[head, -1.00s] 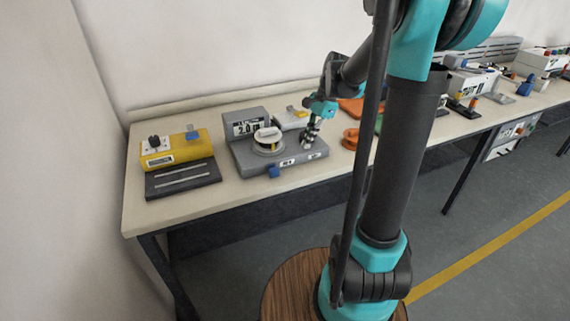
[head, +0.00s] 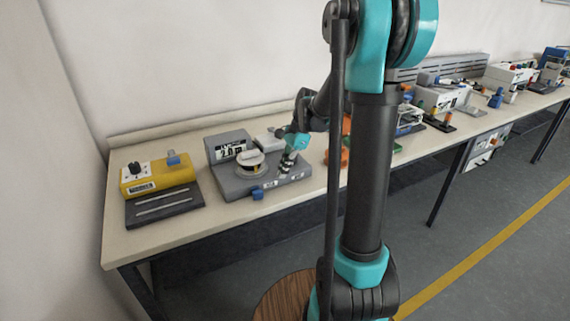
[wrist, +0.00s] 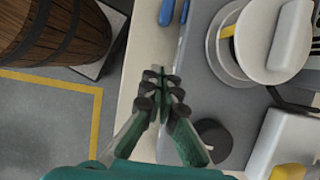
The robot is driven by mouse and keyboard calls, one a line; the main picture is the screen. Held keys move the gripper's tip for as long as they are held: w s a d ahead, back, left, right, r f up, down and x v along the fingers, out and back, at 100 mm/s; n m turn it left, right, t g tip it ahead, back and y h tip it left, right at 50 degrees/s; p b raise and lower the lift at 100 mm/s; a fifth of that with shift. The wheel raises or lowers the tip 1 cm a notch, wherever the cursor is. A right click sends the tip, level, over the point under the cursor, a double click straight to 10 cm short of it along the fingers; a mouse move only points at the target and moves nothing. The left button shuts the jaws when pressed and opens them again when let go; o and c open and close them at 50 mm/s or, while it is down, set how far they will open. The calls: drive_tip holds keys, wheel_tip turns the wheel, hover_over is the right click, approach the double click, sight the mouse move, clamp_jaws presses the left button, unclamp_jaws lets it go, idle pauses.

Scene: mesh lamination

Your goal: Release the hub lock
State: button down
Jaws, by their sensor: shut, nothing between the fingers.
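A grey machine (head: 226,189) with a display stands on the bench. It carries a round hub (head: 250,163) with a white handle-like bar across its top; the hub is at the upper right of the wrist view (wrist: 229,62). A blue knob (head: 258,194) sits at the machine's front edge, and blue parts (wrist: 167,12) show at the top of the wrist view. I cannot tell which part is the hub lock. My gripper (head: 285,172) is right of the hub, above the machine's right front part. In the wrist view its fingers (wrist: 161,78) are shut and empty, apart from the hub.
A black round knob (wrist: 213,140) is close to the right finger in the wrist view. A yellow unit (head: 158,174) with a dark slotted plate (head: 165,205) stands to the left. Orange and green items lie to the right, partly behind my arm. A wooden barrel (wrist: 55,30) stands below the bench edge.

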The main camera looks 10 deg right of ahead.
sight(254, 191)
drive_tip(key=x, duration=0.5)
drive_tip(key=shift+s+a+r, duration=0.1)
drive_tip(key=shift+s+a, duration=0.1)
drive_tip(key=shift+a, duration=0.4)
drive_tip(key=shift+s+a+r, duration=0.1)
drive_tip(key=shift+s+a, duration=0.1)
drive_tip(key=shift+a, duration=0.35)
drive_tip(key=shift+s+a, duration=0.15)
drive_tip(key=shift+a, duration=0.5)
drive_tip(key=shift+a, duration=0.1)
drive_tip(key=shift+s+a, duration=0.25)
drive_tip(key=shift+a, duration=0.5)
drive_tip(key=shift+s+a, duration=0.3)
drive_tip(key=shift+a, duration=0.5)
drive_tip(key=shift+s+a, duration=0.25)
drive_tip(key=shift+a, duration=0.5)
drive_tip(key=d, duration=0.1)
drive_tip(key=w+d, duration=0.1)
drive_tip(key=d, duration=0.2)
drive_tip(key=shift+w+d+r, duration=0.2)
drive_tip(key=shift+d+r, duration=0.05)
drive_tip(key=shift+r, duration=0.05)
drive_tip(key=s+v, duration=0.1)
drive_tip(key=v, duration=0.8)
drive_tip(key=shift+w, duration=0.45)
